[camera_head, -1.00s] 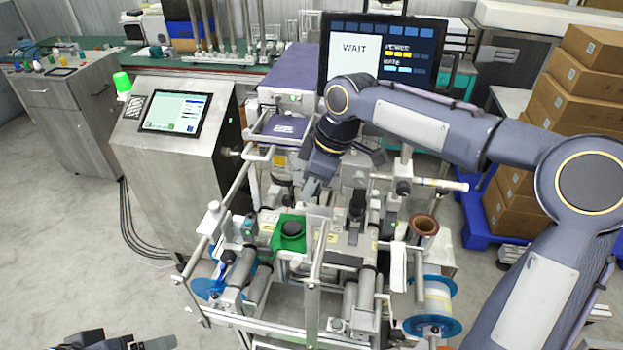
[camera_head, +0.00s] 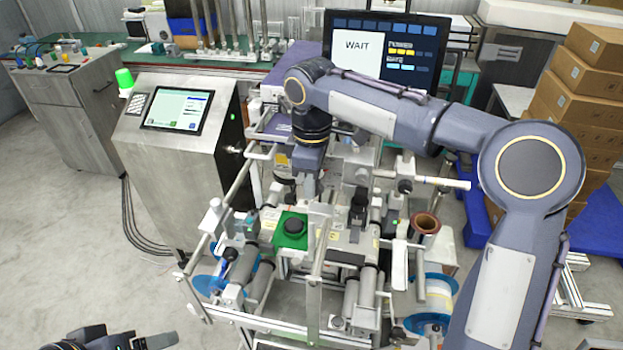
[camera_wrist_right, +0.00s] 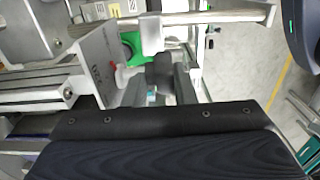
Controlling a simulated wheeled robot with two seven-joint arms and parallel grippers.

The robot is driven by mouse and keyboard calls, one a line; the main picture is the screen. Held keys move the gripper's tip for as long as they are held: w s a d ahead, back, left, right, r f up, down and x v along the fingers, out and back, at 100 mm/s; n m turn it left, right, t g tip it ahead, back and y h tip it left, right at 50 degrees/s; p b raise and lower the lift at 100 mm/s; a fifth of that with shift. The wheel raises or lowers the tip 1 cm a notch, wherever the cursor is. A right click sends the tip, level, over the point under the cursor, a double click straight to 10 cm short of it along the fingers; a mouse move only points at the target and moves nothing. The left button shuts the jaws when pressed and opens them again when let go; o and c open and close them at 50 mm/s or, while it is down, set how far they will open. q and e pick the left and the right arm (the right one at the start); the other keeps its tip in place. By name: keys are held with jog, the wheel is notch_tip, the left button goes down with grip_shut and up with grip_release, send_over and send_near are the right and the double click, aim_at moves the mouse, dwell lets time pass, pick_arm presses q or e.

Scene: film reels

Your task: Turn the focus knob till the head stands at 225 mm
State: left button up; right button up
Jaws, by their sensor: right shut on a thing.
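My right gripper (camera_head: 308,188) reaches down into the middle of the machine, left of its centre column. In the right wrist view a dark knob-like part (camera_wrist_right: 160,70) lies just beyond the gripper's body, with grey metal close on both sides. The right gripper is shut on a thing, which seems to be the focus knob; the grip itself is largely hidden. My left gripper (camera_head: 130,341) is at the bottom left, cut by the frame edge, clear of the machine.
A monitor (camera_head: 385,55) reading WAIT stands behind my right arm. A green block (camera_head: 285,243) with a black button sits on the machine's front. Rollers and rails crowd around it. A steel cabinet (camera_head: 165,170) stands left; stacked cartons (camera_head: 590,90) stand right. Floor at left is free.

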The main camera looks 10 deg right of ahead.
jog(key=shift+s+a+r, duration=0.1)
jog(key=shift+s+r, duration=0.05)
jog(key=o, duration=0.6)
jog(key=shift+o, duration=1)
jog(key=shift+s+r, duration=0.1)
jog(key=shift+s, duration=0.2)
jog(key=shift+w, duration=0.2)
notch_tip(320, 180, up, 8)
jog(key=shift+f, duration=0.25)
